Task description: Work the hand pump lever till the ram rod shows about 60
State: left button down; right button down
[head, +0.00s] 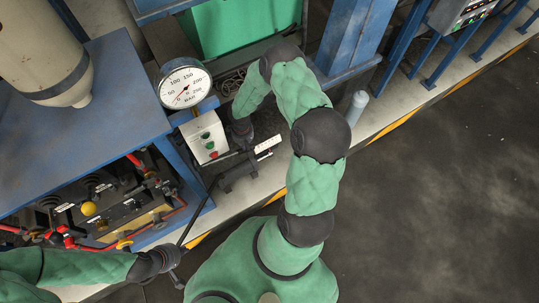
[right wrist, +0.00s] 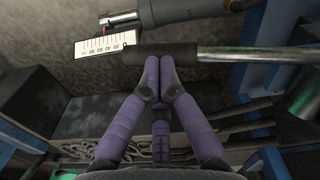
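A white ram scale (right wrist: 103,47) with upside-down numbers shows in the right wrist view. A steel ram rod (right wrist: 122,16) with a red mark ends above it, roughly over the 40s; the exact reading is unclear. The lever's black grip (right wrist: 165,54) and steel bar (right wrist: 250,54) cross below the ram. My right gripper (right wrist: 160,62) has its purple fingers together at the grip's lower edge; contact is unclear.
A pressure gauge (head: 185,83) has its red needle low. A white button box (head: 204,138) stands below it. Blue posts (head: 355,40) stand behind. The dark floor at right is clear.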

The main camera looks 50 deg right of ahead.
notch_tip(320, 180, up, 10)
jog(key=p, duration=0.6)
jog(key=shift+d+p, duration=0.15)
jog(key=shift+p, duration=0.25)
jog(key=shift+f, duration=0.1)
dwell(1.4)
